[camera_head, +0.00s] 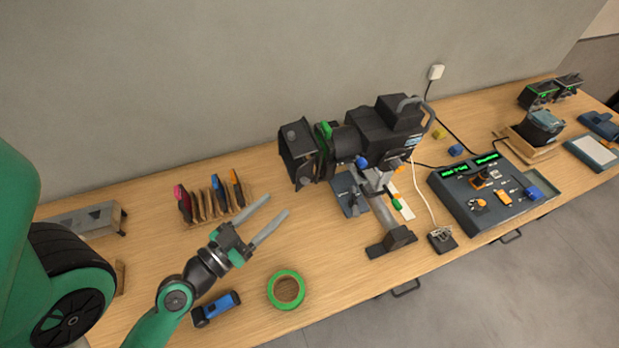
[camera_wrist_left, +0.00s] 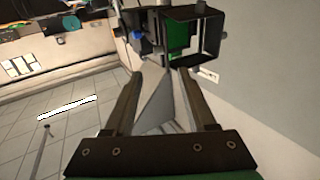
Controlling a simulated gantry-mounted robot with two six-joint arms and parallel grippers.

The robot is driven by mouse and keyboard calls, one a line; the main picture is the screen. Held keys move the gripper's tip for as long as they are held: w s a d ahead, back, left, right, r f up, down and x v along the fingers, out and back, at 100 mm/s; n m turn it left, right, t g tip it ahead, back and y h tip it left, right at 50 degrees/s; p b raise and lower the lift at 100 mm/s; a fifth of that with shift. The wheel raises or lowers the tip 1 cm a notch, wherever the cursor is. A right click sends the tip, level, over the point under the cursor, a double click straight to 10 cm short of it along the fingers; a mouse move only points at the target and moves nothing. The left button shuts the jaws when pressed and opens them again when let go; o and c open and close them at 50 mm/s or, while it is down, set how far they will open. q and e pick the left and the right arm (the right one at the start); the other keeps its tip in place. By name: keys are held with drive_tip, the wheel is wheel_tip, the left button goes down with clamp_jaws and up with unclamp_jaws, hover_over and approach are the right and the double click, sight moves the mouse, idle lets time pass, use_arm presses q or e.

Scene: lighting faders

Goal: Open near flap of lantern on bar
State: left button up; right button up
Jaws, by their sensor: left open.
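The black lantern (camera_head: 368,132) is mounted above the table on a grey upright, its front pointing left. Its dark square flap assembly (camera_head: 297,155) is at the front, with a green frame (camera_head: 324,140) behind it. I cannot tell how far the near flap stands open. My left gripper (camera_head: 278,206) is open and empty, below and left of the flaps, apart from them. In the left wrist view its fingers (camera_wrist_left: 161,98) are spread, with the square flap frame (camera_wrist_left: 194,38) ahead of them. A pale wedge shape between the fingers is unclear. My right gripper is out of view.
Green tape (camera_head: 286,290) and a blue-black tool (camera_head: 216,308) lie near the front edge. A fader console (camera_head: 485,190) is to the right.

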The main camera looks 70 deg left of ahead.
sight(304, 180)
use_arm(q)
drive_tip(key=p+x, duration=0.2)
drive_tip(key=x, duration=0.1)
drive_tip(key=p+x, duration=0.3)
drive_tip(key=x, duration=0.1)
drive_tip(key=p+x, duration=0.3)
drive_tip(key=x, duration=0.1)
drive_tip(key=shift+d+r, duration=0.1)
drive_tip(key=shift+r, duration=0.15)
drive_tip(key=shift+w+f, duration=0.15)
drive_tip(key=shift+w, duration=0.15)
